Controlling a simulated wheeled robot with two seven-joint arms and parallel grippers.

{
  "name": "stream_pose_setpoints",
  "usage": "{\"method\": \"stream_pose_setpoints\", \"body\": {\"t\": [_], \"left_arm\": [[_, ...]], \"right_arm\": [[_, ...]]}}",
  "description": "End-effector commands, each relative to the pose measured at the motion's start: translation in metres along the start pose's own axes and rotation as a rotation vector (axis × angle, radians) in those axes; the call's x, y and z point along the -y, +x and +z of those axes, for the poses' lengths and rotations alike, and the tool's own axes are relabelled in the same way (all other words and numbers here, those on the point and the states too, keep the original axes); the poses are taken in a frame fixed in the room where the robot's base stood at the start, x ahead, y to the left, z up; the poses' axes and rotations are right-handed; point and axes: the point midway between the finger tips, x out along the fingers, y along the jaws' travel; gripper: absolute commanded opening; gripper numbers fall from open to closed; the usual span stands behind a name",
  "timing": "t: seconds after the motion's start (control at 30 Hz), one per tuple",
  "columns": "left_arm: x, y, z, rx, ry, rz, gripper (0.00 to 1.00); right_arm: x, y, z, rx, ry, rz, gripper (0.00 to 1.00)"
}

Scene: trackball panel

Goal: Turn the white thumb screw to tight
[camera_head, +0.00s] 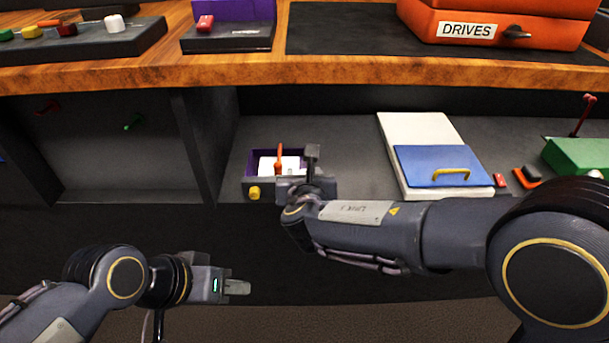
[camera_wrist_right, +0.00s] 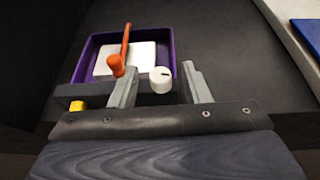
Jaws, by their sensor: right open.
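The white thumb screw (camera_wrist_right: 161,80) shows in the right wrist view as a round white knob with a dark mark on top, by the front right corner of a purple-walled box (camera_wrist_right: 172,52). My right gripper (camera_wrist_right: 160,70) is open, with one finger to each side of the screw and visible gaps between. I cannot tell whether the fingers are at its height.
An orange lever (camera_wrist_right: 118,62) stands in the box close to my gripper's left finger. A yellow knob (camera_head: 254,193) is on the box front. A white board with a blue lid (camera_head: 440,160) lies right. The wooden counter (camera_head: 340,72) overhangs behind.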

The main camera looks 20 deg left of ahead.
Motion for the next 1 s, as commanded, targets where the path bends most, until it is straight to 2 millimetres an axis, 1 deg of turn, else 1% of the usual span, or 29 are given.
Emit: {"method": "stream_pose_setpoints", "body": {"t": [0.07, 0.3, 0.37, 0.4, 0.57, 0.73, 0.87, 1.0], "left_arm": [[0.0, 0.0, 0.0, 0.0, 0.0, 0.0, 0.36], [0.0, 0.0, 0.0, 0.0, 0.0, 0.0, 0.36], [0.0, 0.0, 0.0, 0.0, 0.0, 0.0, 0.36], [0.0, 0.0, 0.0, 0.0, 0.0, 0.0, 0.36], [-0.001, -0.001, -0.001, 0.0, 0.0, 0.0, 0.36], [-0.003, -0.007, -0.004, 0.0, 0.0, 0.0, 0.36], [-0.007, -0.015, -0.008, 0.0, 0.0, 0.0, 0.36], [-0.013, -0.028, -0.014, 0.0, 0.0, 0.0, 0.36]], "right_arm": [[0.0, 0.0, 0.0, 0.0, 0.0, 0.0, 0.42], [0.0, 0.0, 0.0, 0.0, 0.0, -0.001, 0.1], [0.0, 0.0, 0.0, 0.0, 0.0, -0.001, 0.02], [0.0, 0.0, 0.0, 0.0, 0.0, -0.001, 0.0], [0.0, -0.001, 0.0, 0.0, 0.002, -0.007, 0.0], [-0.002, -0.001, 0.001, -0.001, 0.017, -0.047, 0.0], [-0.003, -0.002, 0.003, -0.002, 0.043, -0.11, 0.0], [-0.005, -0.002, 0.004, -0.002, 0.083, -0.21, 0.0]]}}
